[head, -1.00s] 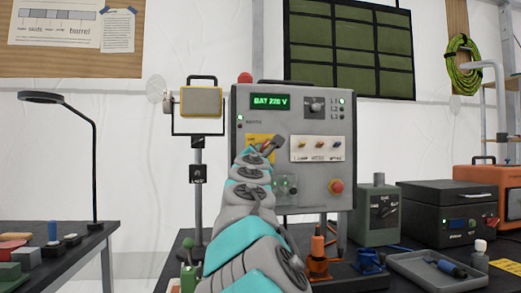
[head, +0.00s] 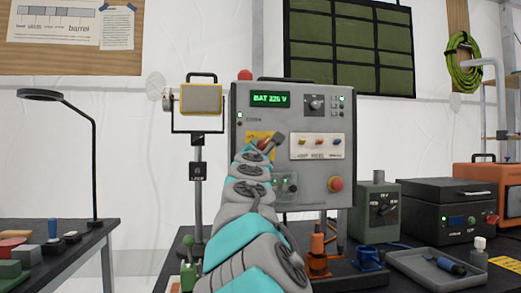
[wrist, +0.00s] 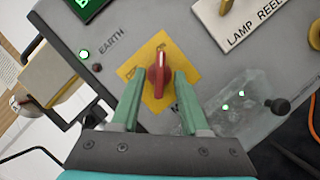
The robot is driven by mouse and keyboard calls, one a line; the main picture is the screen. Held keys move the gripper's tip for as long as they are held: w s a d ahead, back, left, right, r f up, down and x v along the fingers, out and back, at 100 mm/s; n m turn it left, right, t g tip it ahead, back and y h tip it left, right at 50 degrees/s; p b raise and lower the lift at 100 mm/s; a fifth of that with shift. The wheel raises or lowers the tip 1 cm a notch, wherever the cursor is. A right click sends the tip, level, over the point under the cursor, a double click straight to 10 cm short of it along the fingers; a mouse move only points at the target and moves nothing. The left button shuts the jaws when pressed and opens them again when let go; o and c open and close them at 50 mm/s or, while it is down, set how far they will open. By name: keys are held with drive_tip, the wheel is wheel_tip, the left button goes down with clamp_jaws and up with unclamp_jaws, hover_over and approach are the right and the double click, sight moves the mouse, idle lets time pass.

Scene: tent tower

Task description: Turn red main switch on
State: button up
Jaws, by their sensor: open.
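The red main switch (wrist: 158,76) is a rotary knob on a yellow plate (wrist: 160,50) on the grey panel. In the wrist view its handle runs roughly along the picture's vertical. My gripper (wrist: 157,90) is open, with one green finger on each side of the knob. A small gap shows on both sides, so it does not look gripped. In the head view my gripper (head: 274,142) is in front of the yellow plate (head: 257,137), and my arm hides the switch there.
The grey cabinet (head: 340,160) has a lit display (head: 270,98), a selector knob (head: 316,102), a row of small switches (head: 318,142) and a red stop button (head: 335,184). A clear cover (wrist: 235,105) sits close to my right finger. A lamp (head: 199,100) stands left.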

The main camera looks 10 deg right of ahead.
drive_tip(key=b+v, duration=0.1)
drive_tip(key=v, duration=0.6)
drive_tip(key=shift+s+f, duration=0.15)
drive_tip(key=shift+s, duration=0.15)
